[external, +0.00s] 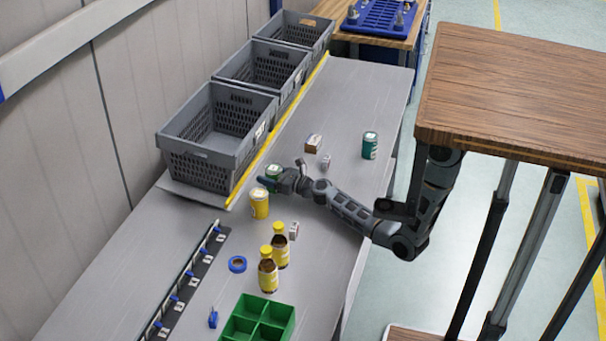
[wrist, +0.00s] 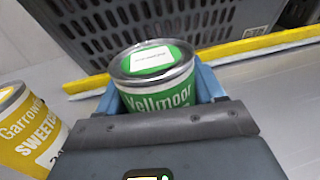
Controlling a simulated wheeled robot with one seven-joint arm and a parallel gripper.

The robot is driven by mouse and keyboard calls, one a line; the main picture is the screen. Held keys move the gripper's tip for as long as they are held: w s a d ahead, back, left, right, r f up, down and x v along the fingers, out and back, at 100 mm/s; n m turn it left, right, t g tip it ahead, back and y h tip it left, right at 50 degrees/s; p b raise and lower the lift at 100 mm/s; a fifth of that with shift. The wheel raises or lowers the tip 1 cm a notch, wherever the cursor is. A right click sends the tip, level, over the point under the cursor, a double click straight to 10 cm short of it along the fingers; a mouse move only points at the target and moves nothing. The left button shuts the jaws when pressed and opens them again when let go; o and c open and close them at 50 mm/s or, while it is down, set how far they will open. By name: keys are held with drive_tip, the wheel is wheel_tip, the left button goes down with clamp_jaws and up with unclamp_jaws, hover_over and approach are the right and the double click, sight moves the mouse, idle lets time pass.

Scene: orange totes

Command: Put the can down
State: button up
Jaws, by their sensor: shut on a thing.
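My gripper (external: 270,183) is shut on a green can with a white label on its lid, reading "Yellmoor". In the wrist view the green can (wrist: 158,82) sits upright between the blue fingers of my gripper (wrist: 160,92). In the external view the green can (external: 274,172) shows only in part, near the yellow strip. I cannot tell whether its base touches the table. A yellow can (external: 260,204) stands close by, and it also shows at the left of the wrist view (wrist: 30,135).
Grey crates (external: 215,150) stand behind a yellow strip (external: 290,109). A teal can (external: 370,146) and small boxes (external: 313,143) are on the grey table (external: 350,95). Brown bottles (external: 268,276), blue tape (external: 237,264) and a green divided tray (external: 284,317) are at the front. Table right of the crates has free room.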

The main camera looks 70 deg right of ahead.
drive_tip(key=shift+r, duration=0.1)
drive_tip(key=o, duration=1.3)
drive_tip(key=shift+f, duration=0.2)
drive_tip(key=shift+r, duration=0.1)
drive_tip(key=shift+r, duration=0.2)
drive_tip(key=s, duration=0.4)
drive_tip(key=s+a, duration=0.1)
drive_tip(key=s, duration=0.7)
drive_tip(key=shift+a+f+b, duration=0.1)
drive_tip(key=shift+a+b, duration=0.25)
drive_tip(key=shift+a, duration=0.05)
